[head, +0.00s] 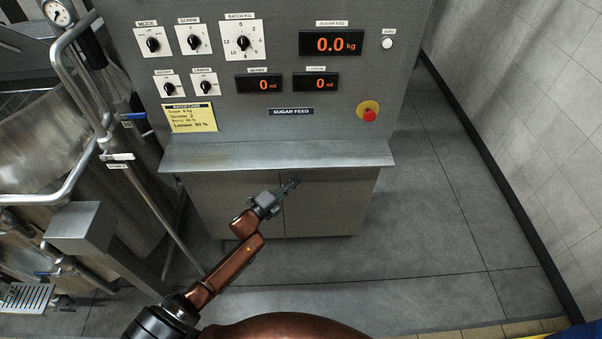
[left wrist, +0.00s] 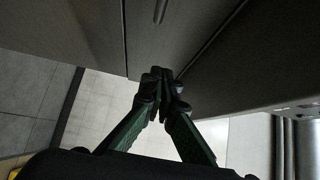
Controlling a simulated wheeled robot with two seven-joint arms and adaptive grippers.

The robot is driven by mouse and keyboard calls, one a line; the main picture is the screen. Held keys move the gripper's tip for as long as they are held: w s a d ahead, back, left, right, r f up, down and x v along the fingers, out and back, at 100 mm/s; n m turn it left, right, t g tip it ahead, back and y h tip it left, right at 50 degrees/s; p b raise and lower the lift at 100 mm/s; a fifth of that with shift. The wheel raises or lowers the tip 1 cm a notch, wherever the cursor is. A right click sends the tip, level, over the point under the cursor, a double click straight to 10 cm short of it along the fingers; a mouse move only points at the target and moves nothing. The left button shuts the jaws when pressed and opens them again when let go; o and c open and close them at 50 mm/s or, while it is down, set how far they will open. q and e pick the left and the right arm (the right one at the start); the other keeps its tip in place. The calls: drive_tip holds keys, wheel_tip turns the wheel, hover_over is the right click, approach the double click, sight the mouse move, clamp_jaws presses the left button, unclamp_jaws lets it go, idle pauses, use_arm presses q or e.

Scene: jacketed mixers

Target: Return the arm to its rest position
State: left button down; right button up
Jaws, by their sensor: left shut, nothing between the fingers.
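My left arm comes in from the lower left in the head view. Its left gripper (head: 289,187) is in front of the cabinet doors, below the steel ledge (head: 275,154) of the control panel. In the left wrist view the two fingers of the left gripper (left wrist: 161,76) meet at their tips, shut and empty. The cabinet front (left wrist: 90,25) is close by in that view; I cannot tell the exact gap. My right gripper is in neither view.
The control panel (head: 285,135) has several dials, red displays and a red stop button (head: 369,115). A jacketed mixer (head: 45,130) with pipes and a gauge (head: 57,12) stands at the left. The floor (head: 430,190) right of the cabinet is clear up to the tiled wall (head: 530,110).

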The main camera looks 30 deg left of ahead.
use_arm(q)
drive_tip(key=shift+v, duration=1.1)
drive_tip(key=s+a+f+n+g+y, duration=0.2)
drive_tip(key=s+f+n+g, duration=0.15)
drive_tip(key=s+f, duration=0.6)
drive_tip(key=s+a+f+n+g+y, duration=0.15)
drive_tip(key=s+f+n, duration=0.3)
drive_tip(key=f, duration=1.05)
drive_tip(key=s+a+f+n+g+y, duration=0.25)
drive_tip(key=s+f, duration=0.55)
drive_tip(key=f, duration=0.5)
drive_tip(key=s+d+f+n+g, duration=0.1)
drive_tip(key=s+f+n+g, duration=0.15)
drive_tip(key=s+f, duration=0.6)
drive_tip(key=s+d+f+n+g, duration=0.2)
drive_tip(key=s+f+n, duration=0.15)
drive_tip(key=s, duration=0.95)
drive_tip(key=s+d+f+n+g, duration=0.1)
drive_tip(key=s+d+f+g, duration=0.1)
drive_tip(key=s, duration=0.8)
drive_tip(key=s+d+f+n+g, duration=0.2)
drive_tip(key=s+d+f, duration=0.1)
drive_tip(key=s, duration=0.8)
drive_tip(key=shift+s+f+g+h, duration=0.35)
drive_tip(key=shift+f+g+h, duration=0.05)
drive_tip(key=shift+f, duration=0.25)
drive_tip(key=shift+d, duration=0.1)
